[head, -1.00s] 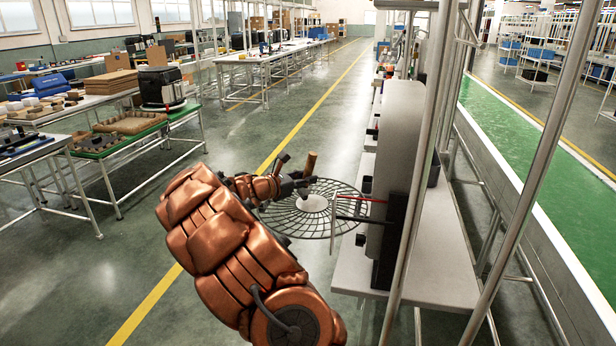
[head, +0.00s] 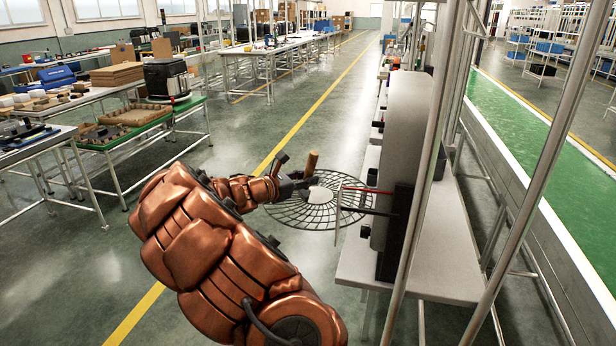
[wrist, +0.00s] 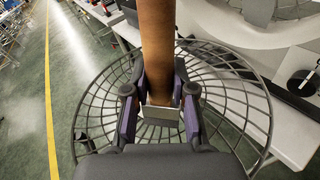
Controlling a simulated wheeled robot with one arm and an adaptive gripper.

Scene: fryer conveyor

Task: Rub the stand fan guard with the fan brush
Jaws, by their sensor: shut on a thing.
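The stand fan guard (head: 343,222) is a round dark wire grille with a pale centre disc, seen left of the grey machine in the head view. Its wire rings (wrist: 232,78) also spread behind my gripper in the wrist view. My gripper (head: 303,183) is over the guard's left inner part. It is shut on the fan brush, whose brown wooden handle (head: 311,164) stands nearly upright. In the wrist view my gripper (wrist: 160,108) grips the handle (wrist: 157,45) low between both fingers. The brush's bristles are hidden, so I cannot tell whether they touch the guard.
A grey upright machine (head: 406,140) on a pale bench (head: 450,265) stands just right of the guard, with thin rods reaching toward it. Metal posts (head: 500,245) rise at the right. Tables with boxes (head: 115,78) stand at the left. The floor between is clear.

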